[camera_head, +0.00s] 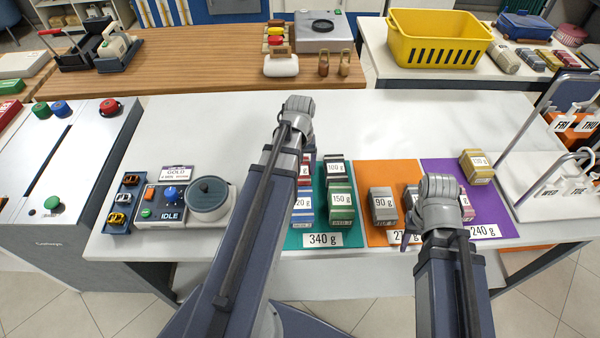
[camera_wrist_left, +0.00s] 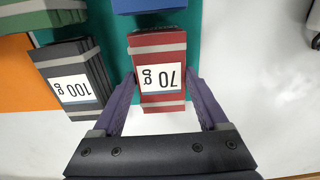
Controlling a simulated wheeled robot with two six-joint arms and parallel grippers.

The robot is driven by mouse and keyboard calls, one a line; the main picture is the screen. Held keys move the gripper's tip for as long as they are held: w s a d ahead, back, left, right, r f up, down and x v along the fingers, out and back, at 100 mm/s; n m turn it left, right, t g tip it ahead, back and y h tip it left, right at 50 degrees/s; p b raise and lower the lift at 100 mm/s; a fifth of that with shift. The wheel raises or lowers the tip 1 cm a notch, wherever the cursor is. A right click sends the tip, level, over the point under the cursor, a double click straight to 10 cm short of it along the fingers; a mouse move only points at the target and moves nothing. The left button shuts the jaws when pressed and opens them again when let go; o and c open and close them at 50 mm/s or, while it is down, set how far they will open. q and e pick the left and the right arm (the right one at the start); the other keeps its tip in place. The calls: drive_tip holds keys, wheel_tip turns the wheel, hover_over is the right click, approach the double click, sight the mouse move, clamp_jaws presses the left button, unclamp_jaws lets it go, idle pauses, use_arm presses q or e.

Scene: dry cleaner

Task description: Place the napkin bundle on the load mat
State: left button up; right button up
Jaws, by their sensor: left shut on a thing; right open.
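The red napkin bundle (camera_wrist_left: 158,50), labelled 70 g, is between the fingers of my left gripper (camera_wrist_left: 162,82), which is shut on it. It appears over the teal mat (camera_wrist_left: 112,18) near its edge; I cannot tell whether it touches. In the head view my left arm hides most of it and the left gripper. Teal mat (camera_head: 320,241), orange mat (camera_head: 375,168) and purple mat (camera_head: 435,168) lie side by side, bearing bundles; none is marked as the load mat. My right gripper (camera_head: 409,238) is open, largely hidden by its arm over the orange-purple border.
Beside the held bundle are a black 100 g bundle (camera_wrist_left: 72,78) and a blue bundle (camera_wrist_left: 148,5). A green 150 g bundle (camera_head: 341,205) stands on the teal mat. The counter behind the mats is clear.

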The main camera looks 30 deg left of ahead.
use_arm(q)
drive_tip(key=shift+f, duration=0.2)
drive_tip(key=o, duration=1.3)
drive_tip(key=shift+r, duration=0.1)
wheel_tip(320, 180, up, 12)
drive_tip(key=p, duration=1.2)
drive_tip(key=shift+r, duration=0.1)
